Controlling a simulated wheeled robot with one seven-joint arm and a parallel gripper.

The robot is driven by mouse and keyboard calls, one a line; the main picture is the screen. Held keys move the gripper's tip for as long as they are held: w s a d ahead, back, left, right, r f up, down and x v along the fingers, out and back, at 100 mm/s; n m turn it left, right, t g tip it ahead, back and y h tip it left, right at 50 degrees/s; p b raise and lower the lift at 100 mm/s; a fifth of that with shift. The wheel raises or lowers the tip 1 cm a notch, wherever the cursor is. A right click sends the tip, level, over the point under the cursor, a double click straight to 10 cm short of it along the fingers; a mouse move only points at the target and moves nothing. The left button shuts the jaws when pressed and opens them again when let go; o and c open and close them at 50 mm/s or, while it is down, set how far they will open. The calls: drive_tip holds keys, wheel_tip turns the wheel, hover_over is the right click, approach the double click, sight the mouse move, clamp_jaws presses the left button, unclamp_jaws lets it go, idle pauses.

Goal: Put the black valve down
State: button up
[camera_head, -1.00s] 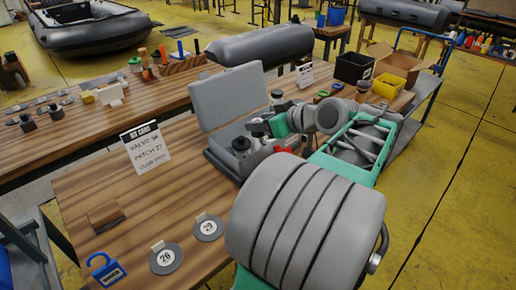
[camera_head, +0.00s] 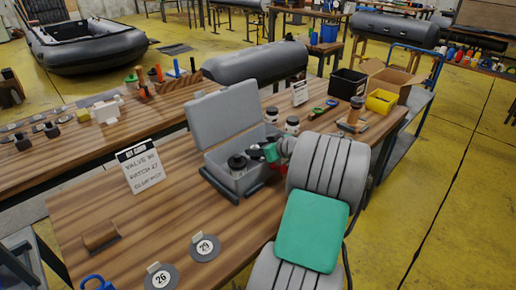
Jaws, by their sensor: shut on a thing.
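The black valve (camera_head: 237,162) is a round dark piece at the open grey case (camera_head: 213,174), low over or in its tray. I cannot tell whether it touches the case floor. My gripper (camera_head: 253,154) reaches in from the right, at the valve's right side, and is shut on it. The fingertips are small and partly hidden, and my arm covers the case's right side. The case's lid (camera_head: 224,113) stands up at the back.
A kit card (camera_head: 140,167) stands left of the case. Patch discs marked 26 (camera_head: 161,277) and 29 (camera_head: 205,248) and a brown block (camera_head: 100,236) lie in front. Two jars (camera_head: 292,125), a black bin (camera_head: 348,83) and a yellow bin (camera_head: 381,102) are behind. Bare wood (camera_head: 150,215) lies left of the case.

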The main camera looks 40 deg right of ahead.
drive_tip(key=shift+f+b, duration=0.6)
drive_tip(key=shift+b, duration=0.1)
drive_tip(key=o, duration=1.1)
drive_tip(key=shift+r, duration=0.1)
drive_tip(key=shift+c, duration=0.2)
drive_tip(key=shift+r, duration=0.1)
drive_tip(key=shift+r+p, duration=0.4)
drive_tip(key=shift+p, duration=0.15)
drive_tip(key=v, duration=1.2)
